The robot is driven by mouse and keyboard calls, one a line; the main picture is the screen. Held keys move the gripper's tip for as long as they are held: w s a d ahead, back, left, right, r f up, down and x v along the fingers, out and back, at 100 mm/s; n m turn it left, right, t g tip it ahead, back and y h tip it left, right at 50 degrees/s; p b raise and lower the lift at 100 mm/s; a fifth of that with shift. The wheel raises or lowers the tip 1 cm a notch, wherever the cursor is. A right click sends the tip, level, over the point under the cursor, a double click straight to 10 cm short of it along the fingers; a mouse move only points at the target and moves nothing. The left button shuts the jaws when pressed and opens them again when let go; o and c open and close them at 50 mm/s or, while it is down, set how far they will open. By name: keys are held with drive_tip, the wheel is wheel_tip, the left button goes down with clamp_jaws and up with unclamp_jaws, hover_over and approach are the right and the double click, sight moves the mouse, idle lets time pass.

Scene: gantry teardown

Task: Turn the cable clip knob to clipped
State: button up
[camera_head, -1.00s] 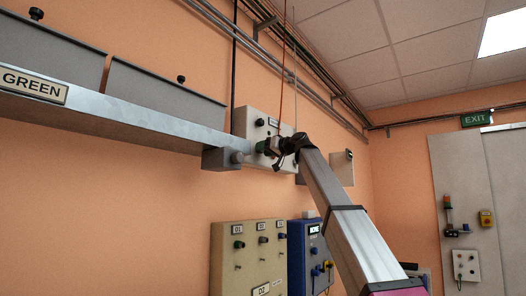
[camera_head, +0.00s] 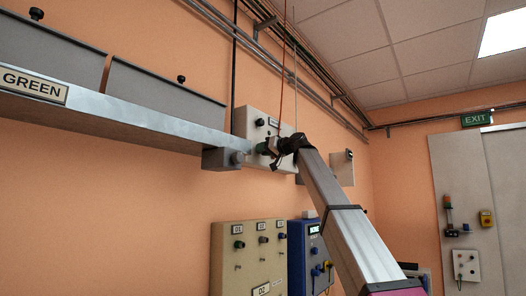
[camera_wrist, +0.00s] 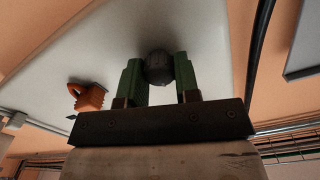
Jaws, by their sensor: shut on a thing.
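The cable clip knob looks to be the dark round knob (camera_wrist: 158,68) on a pale panel in the wrist view. My gripper (camera_wrist: 160,78) has its two green fingers on either side of the knob, shut on it. In the head view my gripper (camera_head: 268,147) is at the lower middle of the pale wall box (camera_head: 244,124), and my arm hides part of the box. The knob itself is hidden there, and I cannot read its position or the box's small label.
An orange part (camera_wrist: 88,96) sits on the panel left of my gripper. A grey beam (camera_head: 120,125) with a GREEN label runs along the wall at left. A beige panel (camera_head: 248,262) and a blue box (camera_head: 296,262) are below. Thin cables hang above the gripper.

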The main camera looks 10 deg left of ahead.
drive_tip(key=shift+f+m, duration=0.15)
drive_tip(key=shift+m, duration=8.45)
drive_tip(key=o, duration=0.9)
drive_tip(key=shift+d, duration=0.1)
drive_tip(key=v, duration=1)
drive_tip(key=shift+s+d, duration=0.15)
drive_tip(key=shift+d, duration=0.15)
drive_tip(key=shift+f, duration=0.2)
